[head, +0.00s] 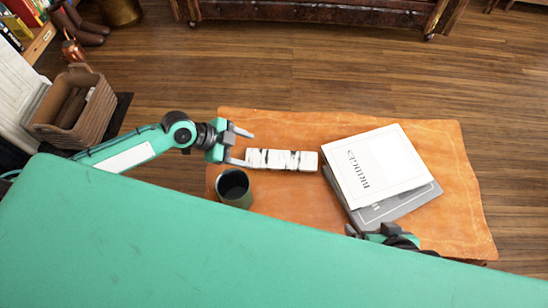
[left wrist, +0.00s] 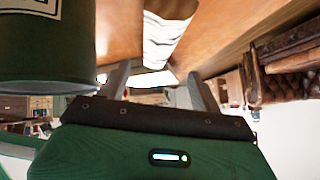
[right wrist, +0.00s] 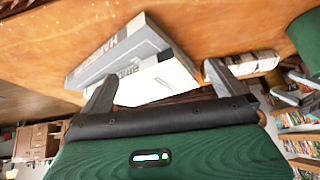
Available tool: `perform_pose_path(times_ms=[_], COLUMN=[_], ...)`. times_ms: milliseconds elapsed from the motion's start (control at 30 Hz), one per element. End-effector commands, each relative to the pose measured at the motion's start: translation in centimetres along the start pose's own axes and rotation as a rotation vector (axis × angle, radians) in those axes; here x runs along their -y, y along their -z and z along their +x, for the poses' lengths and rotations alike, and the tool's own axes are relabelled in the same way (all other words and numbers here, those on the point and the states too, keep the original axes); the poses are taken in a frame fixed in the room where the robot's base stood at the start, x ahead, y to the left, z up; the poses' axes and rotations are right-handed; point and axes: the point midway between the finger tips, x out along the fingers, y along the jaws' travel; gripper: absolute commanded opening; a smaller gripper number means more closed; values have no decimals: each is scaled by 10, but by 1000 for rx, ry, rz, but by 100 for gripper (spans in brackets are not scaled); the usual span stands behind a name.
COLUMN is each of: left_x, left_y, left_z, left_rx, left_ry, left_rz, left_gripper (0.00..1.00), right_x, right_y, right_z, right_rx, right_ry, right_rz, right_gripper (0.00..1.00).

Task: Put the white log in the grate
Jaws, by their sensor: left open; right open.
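The white log (head: 283,160), pale with dark bark marks, lies flat on the orange-brown table. My left gripper (head: 246,147) is open at the log's left end, its lower finger close to that end. In the left wrist view the log (left wrist: 165,38) appears ahead, between the open fingers (left wrist: 156,77). I cannot tell whether they touch it. My right gripper (head: 365,232) is low by the table's front edge, partly hidden by my green body. In the right wrist view its fingers (right wrist: 158,85) are open towards the books, with the log (right wrist: 250,64) off to the right. No grate is visible.
Two stacked books (head: 378,167) lie right of the log. A basket (head: 75,115) stands at far left. A leather sofa (head: 320,15) is beyond open floor.

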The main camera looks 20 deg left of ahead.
Motion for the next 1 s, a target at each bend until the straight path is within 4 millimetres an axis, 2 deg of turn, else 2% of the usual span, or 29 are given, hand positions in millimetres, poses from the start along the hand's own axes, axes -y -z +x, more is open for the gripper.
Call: perform_pose_path(times_ms=[333, 667, 1000], left_x=[0, 0, 1], left_y=[1, 1, 1], left_z=[59, 82, 124], left_rx=[-3, -2, 0], left_ry=[-1, -1, 0], left_rz=[-2, -1, -1], left_gripper=[65, 65, 65], right_x=[10, 15, 26], right_y=[6, 10, 17], right_z=[10, 14, 22], right_rx=[-79, -118, -203], right_ry=[26, 38, 67], right_rz=[-8, -10, -14], right_gripper=[100, 100, 100])
